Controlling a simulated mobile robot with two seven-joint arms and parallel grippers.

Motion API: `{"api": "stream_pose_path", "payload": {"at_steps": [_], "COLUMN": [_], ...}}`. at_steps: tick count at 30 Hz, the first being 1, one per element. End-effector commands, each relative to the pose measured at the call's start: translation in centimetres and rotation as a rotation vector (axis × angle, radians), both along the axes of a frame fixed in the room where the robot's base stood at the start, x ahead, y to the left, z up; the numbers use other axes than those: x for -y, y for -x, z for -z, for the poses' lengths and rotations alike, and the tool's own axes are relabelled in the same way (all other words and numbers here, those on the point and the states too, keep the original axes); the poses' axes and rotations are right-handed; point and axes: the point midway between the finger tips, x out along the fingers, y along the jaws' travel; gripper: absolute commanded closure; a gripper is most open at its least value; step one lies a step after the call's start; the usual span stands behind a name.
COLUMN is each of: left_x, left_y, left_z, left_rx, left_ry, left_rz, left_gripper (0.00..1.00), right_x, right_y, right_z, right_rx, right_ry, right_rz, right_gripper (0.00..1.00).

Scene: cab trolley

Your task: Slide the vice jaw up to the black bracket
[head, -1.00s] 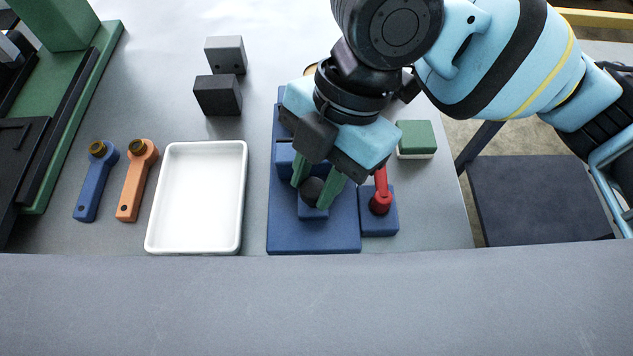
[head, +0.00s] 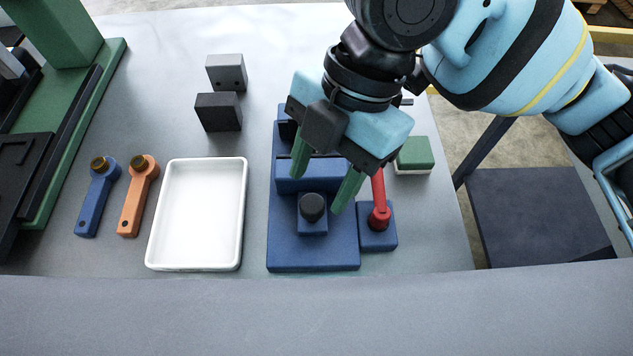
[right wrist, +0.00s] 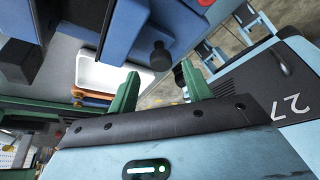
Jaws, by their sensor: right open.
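The blue vice (head: 313,255) stands on the grey table, in the middle of the head view. Its blue jaw (head: 296,184) lies across it, with a black knob (head: 312,207) on the block in front. A dark piece (head: 287,131), perhaps the black bracket, shows behind the jaw, mostly hidden by my gripper; I cannot tell the gap between them. My right gripper (head: 320,190) is open, its green fingers above the jaw and apart from the knob. In the right wrist view the knob (right wrist: 160,57) stands beyond the fingers, with nothing between them. My left gripper is not in view.
A red lever on a blue block (head: 377,240) stands right of the vice. A green-and-white block (head: 415,155) is behind it. A white tray (head: 197,215), blue and orange handles (head: 131,205) and two dark blocks (head: 218,112) lie to the left.

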Motion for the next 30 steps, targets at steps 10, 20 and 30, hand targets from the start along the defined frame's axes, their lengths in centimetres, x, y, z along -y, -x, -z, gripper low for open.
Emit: {"api": "stream_pose_path", "payload": {"at_steps": [10,20,30], "left_x": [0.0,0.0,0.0], "left_y": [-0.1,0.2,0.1], "left_z": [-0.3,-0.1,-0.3], "left_rx": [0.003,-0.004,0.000], "left_ry": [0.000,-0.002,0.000], "left_rz": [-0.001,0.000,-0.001], "left_gripper": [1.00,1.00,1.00], "right_x": [1.2,1.3,1.3], "right_y": [-1.2,-1.3,-1.3], "right_z": [-4.1,-4.4,-4.3], "right_rx": [0.004,0.002,0.002], "right_ry": [0.000,0.001,0.001], "right_rz": [0.001,0.000,0.000], "right_gripper": [0.50,0.50,0.50]}}
